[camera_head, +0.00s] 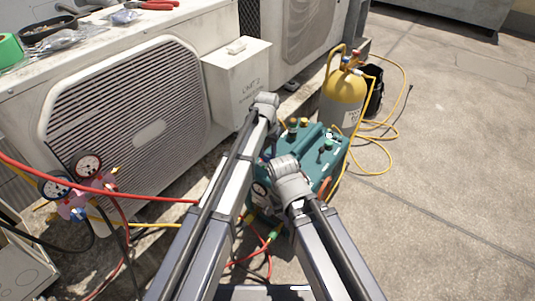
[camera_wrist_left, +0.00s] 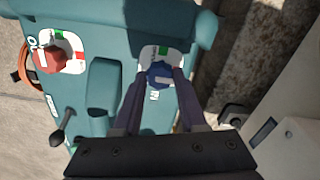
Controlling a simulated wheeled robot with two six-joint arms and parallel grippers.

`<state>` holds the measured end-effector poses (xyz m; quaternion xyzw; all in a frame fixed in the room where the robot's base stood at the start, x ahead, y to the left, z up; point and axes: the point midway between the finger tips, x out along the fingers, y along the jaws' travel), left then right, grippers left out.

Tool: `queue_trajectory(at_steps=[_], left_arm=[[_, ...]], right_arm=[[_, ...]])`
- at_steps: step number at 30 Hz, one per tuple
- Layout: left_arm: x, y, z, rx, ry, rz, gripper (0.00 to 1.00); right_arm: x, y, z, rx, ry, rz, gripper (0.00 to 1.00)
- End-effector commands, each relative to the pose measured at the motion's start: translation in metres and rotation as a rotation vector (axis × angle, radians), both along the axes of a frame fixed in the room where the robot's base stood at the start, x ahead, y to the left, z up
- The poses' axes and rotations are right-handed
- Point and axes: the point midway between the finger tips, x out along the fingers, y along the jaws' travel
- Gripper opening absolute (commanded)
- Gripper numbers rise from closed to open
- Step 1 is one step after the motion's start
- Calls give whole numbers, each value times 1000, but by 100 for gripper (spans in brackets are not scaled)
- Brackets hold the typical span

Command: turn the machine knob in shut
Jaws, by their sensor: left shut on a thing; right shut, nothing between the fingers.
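The teal machine (camera_head: 335,156) stands on the ground in the head view, partly hidden by my arms. In the left wrist view its top (camera_wrist_left: 100,40) shows a blue knob (camera_wrist_left: 159,76) on a white plate, by lettering that seems to read IN. My left gripper (camera_wrist_left: 162,80) is shut on this blue knob, one finger on each side. A red knob (camera_wrist_left: 48,60) with OUT lettering sits to the left on its own plate. My right gripper (camera_head: 287,180) is in front of the machine in the head view; its fingers are hard to make out.
A condenser unit (camera_head: 130,110) with a white box (camera_head: 238,82) stands at left. A yellow-topped cylinder (camera_head: 343,90) with yellow hoses stands behind the machine. A gauge manifold (camera_head: 75,190) with a red hose is at lower left. Open concrete lies at right.

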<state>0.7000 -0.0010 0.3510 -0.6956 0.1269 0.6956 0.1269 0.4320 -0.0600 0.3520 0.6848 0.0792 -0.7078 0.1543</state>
Motion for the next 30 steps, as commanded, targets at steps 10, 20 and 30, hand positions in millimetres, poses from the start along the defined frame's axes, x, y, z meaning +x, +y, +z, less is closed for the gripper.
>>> queue_trajectory(at_steps=[10, 20, 30], left_arm=[[0, 0, 0, 0, 0, 1, 51], [0, 0, 0, 0, 0, 1, 71], [0, 0, 11, 0, 0, 2, 71]], right_arm=[[0, 0, 0, 0, 0, 0, 0], [0, 0, 0, 0, 0, 0, 0], [0, 0, 11, 0, 1, 0, 0]])
